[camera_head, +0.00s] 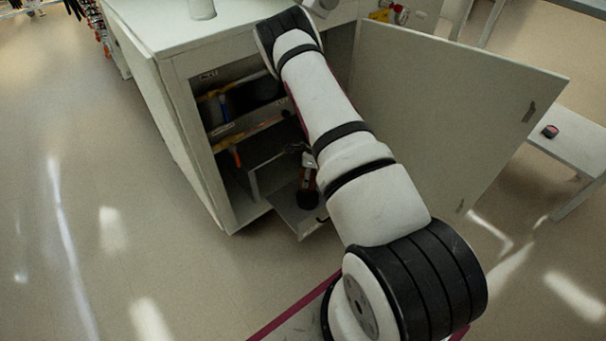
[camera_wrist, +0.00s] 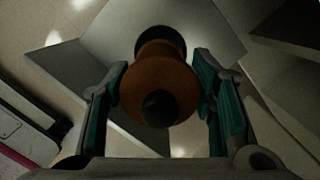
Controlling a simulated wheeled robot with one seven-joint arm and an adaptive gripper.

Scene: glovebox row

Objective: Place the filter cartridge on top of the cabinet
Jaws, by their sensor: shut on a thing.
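The filter cartridge is orange-brown with dark ends. It shows in the wrist view (camera_wrist: 160,75) between the teal-padded fingers of my gripper (camera_wrist: 159,66), which is shut on it. In the head view the cartridge (camera_head: 307,183) is small, below the end of my arm, in front of the open cabinet and over a pulled-out grey shelf (camera_head: 298,219). I cannot tell whether it touches the shelf. My gripper (camera_head: 301,153) is partly hidden there by my arm. The cabinet (camera_head: 182,125) is white, and its flat top (camera_head: 235,27) lies above and behind the gripper.
The cabinet door (camera_head: 450,110) stands wide open on the right. A white cylinder (camera_head: 201,8) stands on the cabinet top. Dark inner shelves (camera_head: 245,125) hold several items. A low bench (camera_head: 575,145) with a small dark-red object (camera_head: 550,131) is at the right. The left floor is clear.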

